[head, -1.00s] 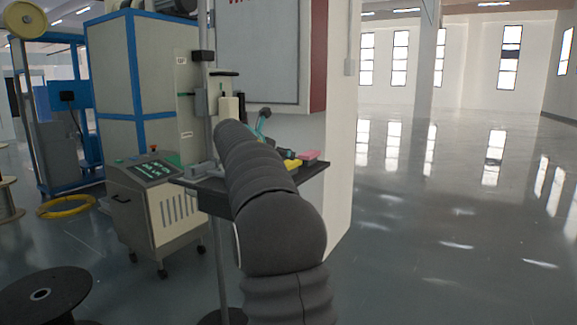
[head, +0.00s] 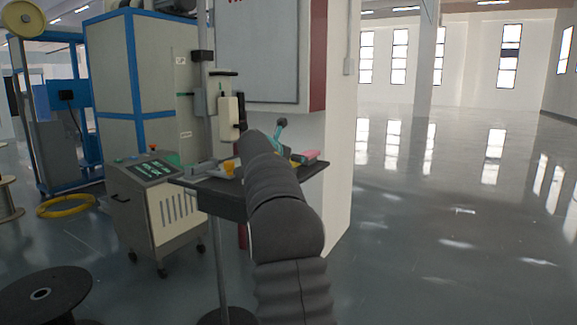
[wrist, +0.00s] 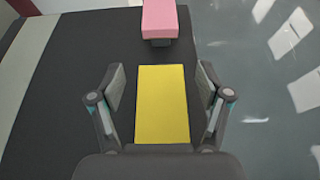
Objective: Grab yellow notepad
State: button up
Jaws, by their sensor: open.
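The yellow notepad (wrist: 162,106) lies on the dark tabletop (wrist: 80,60), centred between the two fingers in the wrist view. My gripper (wrist: 161,84) is open, with one finger on each side of the notepad and a gap on both sides. How high the fingertips are above the table cannot be told. In the head view my arm covers most of the notepad; only a small yellow patch (head: 296,161) shows beside the pink block.
A pink block (wrist: 160,20) lies just beyond the notepad. The table's right edge is close, with open floor (wrist: 265,90) past it. A yellow object (head: 229,166) stands on the table left of my arm. A control cart (head: 157,205) stands left of the table.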

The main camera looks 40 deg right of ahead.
jog(key=c, duration=1.2)
jog(key=shift+c, duration=0.2)
jog(key=shift+r, duration=0.15)
